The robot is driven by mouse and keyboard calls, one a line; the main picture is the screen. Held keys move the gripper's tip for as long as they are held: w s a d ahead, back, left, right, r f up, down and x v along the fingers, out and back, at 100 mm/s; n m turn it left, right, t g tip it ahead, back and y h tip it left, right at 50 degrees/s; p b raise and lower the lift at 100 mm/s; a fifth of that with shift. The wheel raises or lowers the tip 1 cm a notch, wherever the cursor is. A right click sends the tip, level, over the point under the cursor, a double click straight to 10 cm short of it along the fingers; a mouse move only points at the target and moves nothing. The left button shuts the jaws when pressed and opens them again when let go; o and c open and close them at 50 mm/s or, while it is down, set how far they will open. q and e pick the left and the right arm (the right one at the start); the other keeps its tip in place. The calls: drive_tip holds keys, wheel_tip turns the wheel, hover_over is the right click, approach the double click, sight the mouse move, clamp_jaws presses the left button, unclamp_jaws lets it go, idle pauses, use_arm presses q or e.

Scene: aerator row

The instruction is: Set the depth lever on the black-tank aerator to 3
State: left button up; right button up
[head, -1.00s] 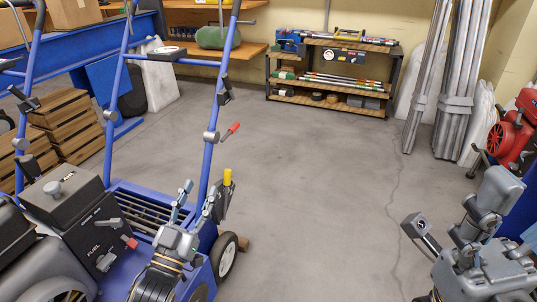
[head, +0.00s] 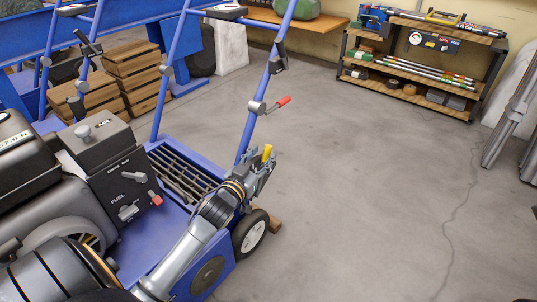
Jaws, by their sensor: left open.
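The blue aerator (head: 180,240) with a black tank (head: 25,110) stands at lower left. A lever with a yellow grip (head: 267,153) rises at its right side, above the right wheel; I take it for the depth lever. My left gripper (head: 262,163) is at this lever, open, its fingers close around or beside the yellow grip; I cannot tell whether they touch it. My gripper hides the lever's lower part and any scale, so its setting cannot be read. My right gripper is out of view.
A red-tipped lever (head: 283,101) sits on the aerator's blue handlebar (head: 256,100), above my left gripper. A control box with FUEL marking (head: 125,190) stands left of my forearm. Wooden crates (head: 140,80) and a shelf (head: 420,65) are behind.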

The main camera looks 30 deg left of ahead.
sight(266, 151)
use_arm(q)
drive_tip(key=shift+w+a+b, duration=0.2)
drive_tip(key=shift+w+b, duration=0.45)
drive_tip(key=shift+w, duration=1.4)
drive_tip(key=shift+c, duration=0.5)
clamp_jaws()
